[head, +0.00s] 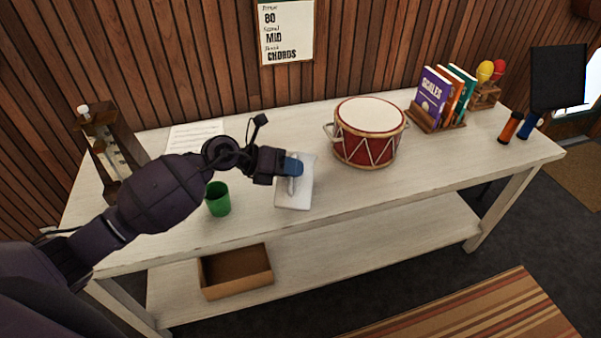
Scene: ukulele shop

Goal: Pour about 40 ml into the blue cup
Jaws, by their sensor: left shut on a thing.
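My left gripper (291,167) is over the table, shut at the top of a white, jug-like thing (302,195) with a handle-like shape on its near side. A small blue shape shows right at the gripper's tip. I cannot tell whether it is part of the gripper or a bit of the blue cup; no whole blue cup shows. A green cup (218,200) stands upright left of the white thing, near the table's front edge. Any liquid is not visible. My right gripper is not in view.
A red drum (365,146) stands right of the white thing on the table (440,165). Books (443,96), maracas (490,71) and a dark stand (557,78) are farther right. A paper sheet (195,134) and a wooden rack (103,160) are left. An open box (236,279) sits on the lower shelf.

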